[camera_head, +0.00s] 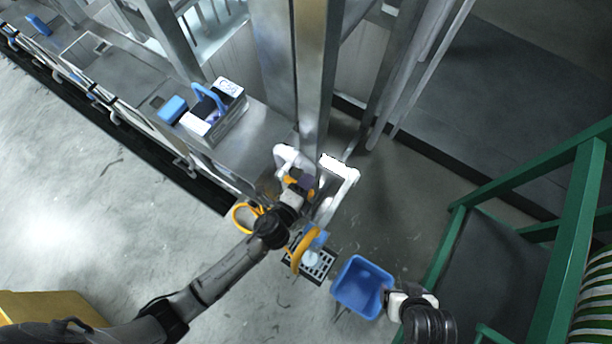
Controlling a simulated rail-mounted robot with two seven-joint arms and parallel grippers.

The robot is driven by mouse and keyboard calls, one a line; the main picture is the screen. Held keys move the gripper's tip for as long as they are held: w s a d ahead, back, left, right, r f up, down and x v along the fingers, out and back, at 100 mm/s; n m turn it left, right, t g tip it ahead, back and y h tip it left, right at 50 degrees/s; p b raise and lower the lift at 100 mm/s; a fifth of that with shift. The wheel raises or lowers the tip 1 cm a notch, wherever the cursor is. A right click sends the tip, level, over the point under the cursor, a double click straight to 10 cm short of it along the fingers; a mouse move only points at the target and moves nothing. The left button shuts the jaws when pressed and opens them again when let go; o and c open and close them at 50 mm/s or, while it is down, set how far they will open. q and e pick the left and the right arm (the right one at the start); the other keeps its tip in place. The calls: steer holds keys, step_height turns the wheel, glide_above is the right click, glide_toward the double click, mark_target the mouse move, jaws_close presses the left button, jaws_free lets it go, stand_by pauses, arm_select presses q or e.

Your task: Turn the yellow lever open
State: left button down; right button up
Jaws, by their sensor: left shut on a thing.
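My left gripper (292,172) is in the middle of the camera_head view, at the white and metal fitting by the foot of the steel post. It is shut on a small yellow part (291,180), which looks like the yellow lever. The fingers and wrist hide most of that part, so its angle cannot be read. My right gripper (394,298) is at the lower right, against the right side of a blue bin (362,288). Its fingertips are too small and covered to show whether they grip the rim.
A yellow hoop (241,217) and a curved yellow handle (297,259) over a black-and-white grate lie near my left wrist. Steel posts (312,80) stand just behind the gripper. A metal bench with blue items runs to the upper left. A green frame (571,230) stands right.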

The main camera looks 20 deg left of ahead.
arm_select(q)
steer(key=c, duration=1.4)
jaws_free()
steer(key=shift+f, duration=0.1)
steer(key=o, duration=0.4)
steer(key=shift+o, duration=0.2)
steer(key=b+v, duration=0.2)
steer(key=v, duration=1.2)
steer(key=shift+w, duration=0.1)
